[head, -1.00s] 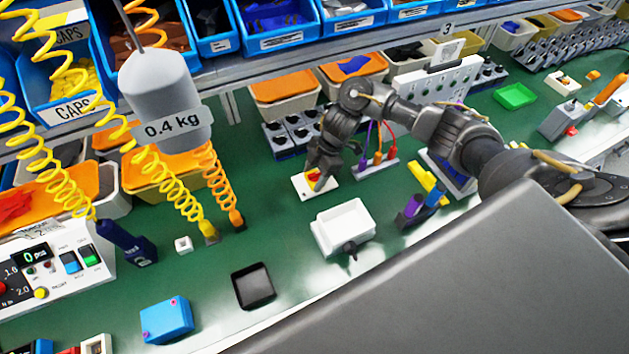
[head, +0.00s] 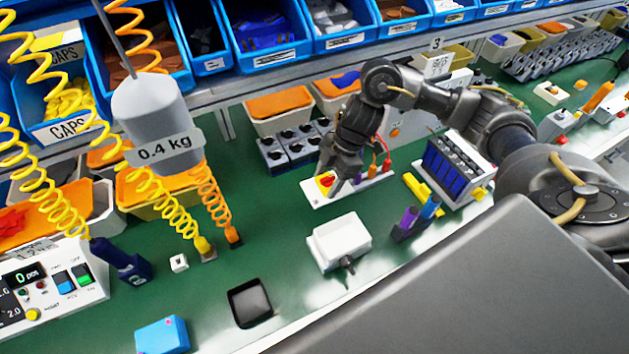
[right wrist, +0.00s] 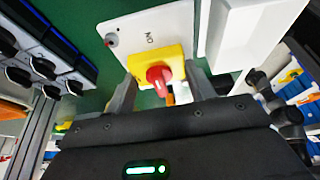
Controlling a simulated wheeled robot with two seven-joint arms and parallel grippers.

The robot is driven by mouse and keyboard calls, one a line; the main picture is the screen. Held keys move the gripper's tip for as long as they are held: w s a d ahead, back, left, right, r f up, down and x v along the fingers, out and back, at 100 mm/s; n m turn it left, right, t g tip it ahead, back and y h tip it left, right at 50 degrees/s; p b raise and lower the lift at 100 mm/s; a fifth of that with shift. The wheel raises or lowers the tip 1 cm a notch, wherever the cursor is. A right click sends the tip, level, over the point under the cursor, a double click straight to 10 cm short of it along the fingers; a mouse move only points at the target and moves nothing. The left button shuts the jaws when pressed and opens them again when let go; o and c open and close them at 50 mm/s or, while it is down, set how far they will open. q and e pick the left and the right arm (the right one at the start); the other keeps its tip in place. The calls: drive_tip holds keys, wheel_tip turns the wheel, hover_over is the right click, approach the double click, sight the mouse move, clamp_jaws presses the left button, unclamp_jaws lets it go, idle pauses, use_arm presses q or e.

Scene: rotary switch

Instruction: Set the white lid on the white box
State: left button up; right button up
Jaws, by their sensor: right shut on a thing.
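The white lid (head: 309,196) is a flat plate with a yellow-and-red rotary switch. It lies at or very near the green bench top, behind the white box; I cannot tell if it is lifted. My right gripper (head: 342,184) points down at it. In the right wrist view the lid (right wrist: 137,42) has my right fingers (right wrist: 161,92) on either side of the yellow switch base, shut on it. The red knob sits between the fingers. The white box (head: 322,254) stands in front of the lid, open-topped, with a dark cable fitting facing forward. My left gripper is not in view.
A stand with coloured leads (head: 373,180) is close to the lid's right. Black-knobbed units (head: 290,152) stand behind it. Purple and blue pieces (head: 411,224) stand right of the box. A black tray (head: 250,303) lies front left. Bare green bench lies left of the box.

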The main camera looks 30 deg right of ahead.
drive_tip(key=s+d+r+b, duration=0.1)
drive_tip(key=s+d+r, duration=0.1)
drive_tip(key=s, duration=0.5)
drive_tip(key=shift+s+d+r, duration=0.25)
drive_tip(key=shift+d+r, duration=0.15)
drive_tip(key=shift+r, duration=0.25)
drive_tip(key=w+a+r+m+t, duration=0.2)
drive_tip(key=w+a+r+m, duration=0.4)
drive_tip(key=w+a, duration=0.1)
drive_tip(key=shift+a+r+m+h, duration=0.3)
drive_tip(key=shift+a+h, duration=0.05)
drive_tip(key=shift+h, duration=0.05)
drive_tip(key=shift+s, duration=0.1)
